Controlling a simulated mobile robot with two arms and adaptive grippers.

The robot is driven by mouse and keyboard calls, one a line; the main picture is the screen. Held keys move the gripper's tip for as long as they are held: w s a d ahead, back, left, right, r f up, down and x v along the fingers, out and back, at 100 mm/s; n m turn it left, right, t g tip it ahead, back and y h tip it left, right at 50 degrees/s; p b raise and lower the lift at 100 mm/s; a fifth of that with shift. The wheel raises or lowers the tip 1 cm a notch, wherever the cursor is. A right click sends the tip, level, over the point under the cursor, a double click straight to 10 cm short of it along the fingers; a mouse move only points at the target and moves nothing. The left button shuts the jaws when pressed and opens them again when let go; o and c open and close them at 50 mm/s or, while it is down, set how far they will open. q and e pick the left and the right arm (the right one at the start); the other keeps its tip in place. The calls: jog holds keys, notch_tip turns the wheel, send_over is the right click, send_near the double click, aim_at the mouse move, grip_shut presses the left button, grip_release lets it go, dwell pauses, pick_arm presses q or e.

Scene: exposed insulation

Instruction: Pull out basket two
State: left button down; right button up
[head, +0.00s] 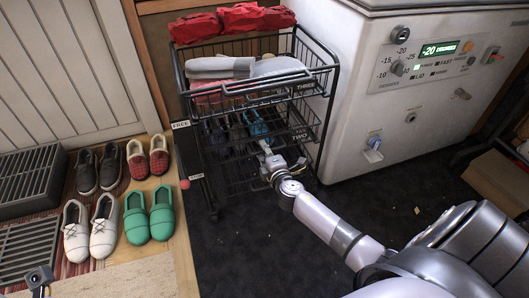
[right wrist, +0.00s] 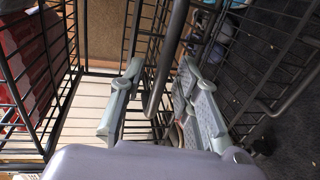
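Basket two (head: 301,135) is a black wire basket on the middle level of a black wire rack, with a "TWO" label at its front right. Blue and dark shoes show inside it. My right gripper (head: 264,150) is at its front. In the right wrist view, the right gripper's fingers (right wrist: 158,98) are apart, with a dark bar (right wrist: 165,65) between them; I cannot tell whether they touch it. A small grey device (head: 40,277) at the lower left looks like part of my left gripper; its fingers cannot be made out.
A white freezer (head: 360,110) stands close on the right. Several pairs of shoes (head: 150,213) lie on the left. Dark floor (head: 250,250) in front of the rack is clear.

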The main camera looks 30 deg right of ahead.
jog(key=shift+c, duration=0.2)
grip_shut()
dwell(0.6)
